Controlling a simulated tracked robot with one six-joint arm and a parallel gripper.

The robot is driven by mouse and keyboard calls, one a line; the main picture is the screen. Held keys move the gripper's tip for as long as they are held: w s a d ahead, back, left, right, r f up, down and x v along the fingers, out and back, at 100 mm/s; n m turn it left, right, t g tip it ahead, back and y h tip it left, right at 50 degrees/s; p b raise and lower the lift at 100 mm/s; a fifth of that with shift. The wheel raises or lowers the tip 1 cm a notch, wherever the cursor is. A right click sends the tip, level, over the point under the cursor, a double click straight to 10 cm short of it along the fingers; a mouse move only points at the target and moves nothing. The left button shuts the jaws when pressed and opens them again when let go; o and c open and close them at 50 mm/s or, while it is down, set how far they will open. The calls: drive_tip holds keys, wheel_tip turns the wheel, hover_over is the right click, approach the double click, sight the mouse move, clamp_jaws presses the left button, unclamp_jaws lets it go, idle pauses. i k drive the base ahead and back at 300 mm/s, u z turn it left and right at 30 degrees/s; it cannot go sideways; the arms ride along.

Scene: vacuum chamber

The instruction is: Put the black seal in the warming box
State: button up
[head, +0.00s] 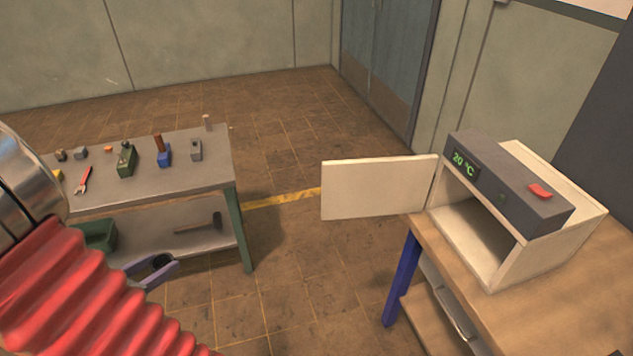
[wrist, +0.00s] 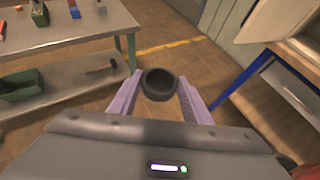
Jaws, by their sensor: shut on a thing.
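My gripper (head: 150,270) is shut on the black seal (wrist: 159,84), a dark ring held between the two purple fingers in the wrist view. In the head view the seal (head: 160,262) shows as a dark shape at the fingers, in front of the left table and low in the picture. The warming box (head: 545,255) stands on the wooden bench at the right. Its door (head: 378,187) is swung open to the left, and its inside looks empty as far as I can see. The display reads 20 °C, and a red switch (head: 540,191) sits on top. The gripper is well left of the box.
A grey table (head: 210,180) with green legs at the left holds several tools and small blocks; a hammer (head: 200,224) and a green bin (head: 98,235) are on its lower shelf. The open door juts into the free floor between table and bench (head: 440,250).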

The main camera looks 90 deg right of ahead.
sight(469, 231)
drive_tip(key=z, duration=0.05)
drive_tip(key=k, duration=0.5)
drive_tip(key=z, duration=0.7)
drive_tip(key=k, duration=0.65)
drive_tip(key=z, duration=0.45)
